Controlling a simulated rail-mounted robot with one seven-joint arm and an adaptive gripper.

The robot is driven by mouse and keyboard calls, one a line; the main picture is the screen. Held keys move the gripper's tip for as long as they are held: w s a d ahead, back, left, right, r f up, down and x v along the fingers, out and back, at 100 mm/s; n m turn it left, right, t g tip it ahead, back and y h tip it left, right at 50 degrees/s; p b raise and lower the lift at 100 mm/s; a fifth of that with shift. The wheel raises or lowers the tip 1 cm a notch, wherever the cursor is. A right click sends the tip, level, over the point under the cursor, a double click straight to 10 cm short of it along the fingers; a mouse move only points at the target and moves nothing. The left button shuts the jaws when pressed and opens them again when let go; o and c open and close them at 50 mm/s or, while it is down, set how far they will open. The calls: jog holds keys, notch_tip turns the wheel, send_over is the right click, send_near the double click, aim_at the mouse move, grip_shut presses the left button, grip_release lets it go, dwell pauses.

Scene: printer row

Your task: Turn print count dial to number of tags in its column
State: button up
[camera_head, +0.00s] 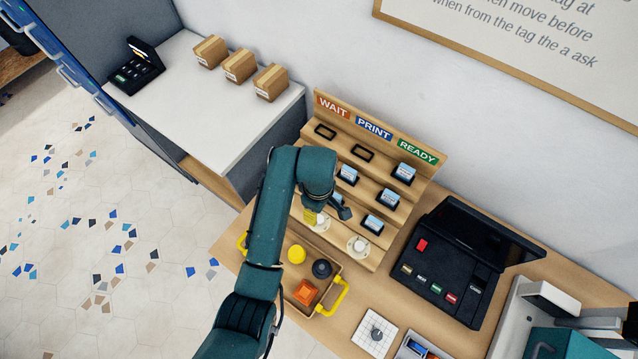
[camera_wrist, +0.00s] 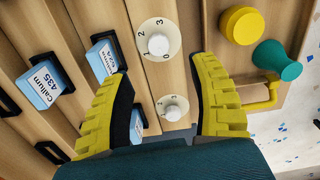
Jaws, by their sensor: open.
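The wooden rack (camera_head: 395,226) has columns headed WAIT, PRINT and READY. In the wrist view, a white dial (camera_wrist: 158,45) with digits lies just beyond the fingertips of my gripper (camera_wrist: 162,68). Its column holds two blue tags, one (camera_wrist: 40,88) reading "Callum 435" and one nearer the dial (camera_wrist: 103,60). A second dial (camera_wrist: 173,108) sits between the fingers, with a partly hidden tag (camera_wrist: 138,120) and an empty holder in its column. My gripper is open, holding nothing. In the head view, the READY dial (camera_head: 358,245) is clear; its column shows several tags (camera_head: 387,197). Dial settings are unclear.
A tray (camera_head: 335,287) with yellow handles, a yellow knob (camera_head: 297,255) and an orange block (camera_head: 306,292) lies in front of the rack. Several cardboard boxes (camera_head: 240,66) stand on the counter behind left.

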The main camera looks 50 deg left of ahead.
aim_at(319, 219)
notch_tip(319, 219, down, 9)
jog(key=shift+r+b, duration=0.1)
jog(key=shift+b, duration=0.85)
jog(key=shift+w, duration=0.1)
grip_shut()
